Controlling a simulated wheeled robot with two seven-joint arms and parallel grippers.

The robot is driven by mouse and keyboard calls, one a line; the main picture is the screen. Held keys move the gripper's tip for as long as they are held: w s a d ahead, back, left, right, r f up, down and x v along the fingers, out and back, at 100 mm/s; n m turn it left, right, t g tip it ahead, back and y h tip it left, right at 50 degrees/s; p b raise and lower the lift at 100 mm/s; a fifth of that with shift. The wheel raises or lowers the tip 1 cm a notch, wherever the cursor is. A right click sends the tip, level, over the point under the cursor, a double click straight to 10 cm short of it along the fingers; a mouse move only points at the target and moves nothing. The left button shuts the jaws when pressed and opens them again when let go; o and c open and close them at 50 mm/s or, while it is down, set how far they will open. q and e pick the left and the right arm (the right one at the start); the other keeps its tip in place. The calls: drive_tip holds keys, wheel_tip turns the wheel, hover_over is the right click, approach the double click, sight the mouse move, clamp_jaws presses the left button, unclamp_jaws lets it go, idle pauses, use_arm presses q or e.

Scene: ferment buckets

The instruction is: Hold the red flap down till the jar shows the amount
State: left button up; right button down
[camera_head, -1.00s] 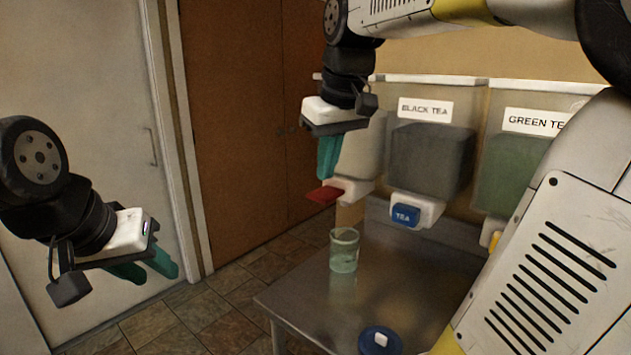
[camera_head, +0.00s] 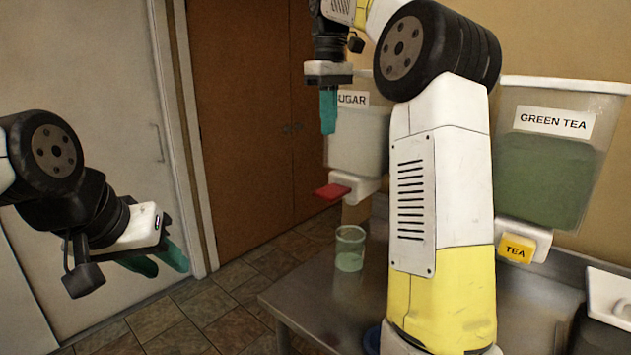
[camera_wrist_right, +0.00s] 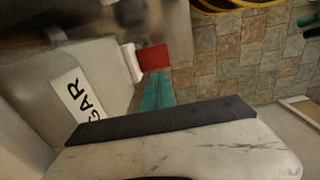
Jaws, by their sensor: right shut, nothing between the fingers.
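The red flap (camera_head: 332,190) juts from the white spout under the sugar bucket (camera_head: 358,140). The flap also shows in the right wrist view (camera_wrist_right: 153,57), just beyond my fingertips. My right gripper (camera_head: 328,130) is shut and empty, its teal fingers pointing down above the flap with a clear gap in the head view. The clear jar (camera_head: 349,248) stands upright on the metal table below the spout. Its lower part looks pale green; I cannot read a level or mark. My left gripper (camera_head: 160,262) is open and empty at the far left, away from the table.
The green tea bucket (camera_head: 550,150) with a yellow tap (camera_head: 516,248) stands at the right. My right arm crosses in front of the black tea bucket and hides it. The metal table (camera_head: 310,300) is bare left of the jar. A white container (camera_head: 607,295) sits at the right edge.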

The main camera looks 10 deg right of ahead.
sight(324, 194)
wheel_tip(324, 194, down, 14)
drive_tip(key=shift+f, duration=0.1)
idle(0.5)
drive_tip(key=shift+s+a, duration=0.1)
idle(0.4)
drive_tip(key=shift+s+a+f+t+h, duration=0.15)
drive_tip(key=shift+f+t+h, duration=0.1)
drive_tip(key=shift+t+h, duration=0.2)
drive_tip(key=shift+s+a+f+t+h, duration=0.15)
drive_tip(key=shift+a+f+t+h, duration=0.05)
drive_tip(key=shift+f+t+h, duration=0.75)
drive_tip(key=shift+f, duration=0.65)
drive_tip(key=shift+s+d+f+g, duration=0.1)
drive_tip(key=shift+f+g, duration=0.2)
idle(1.8)
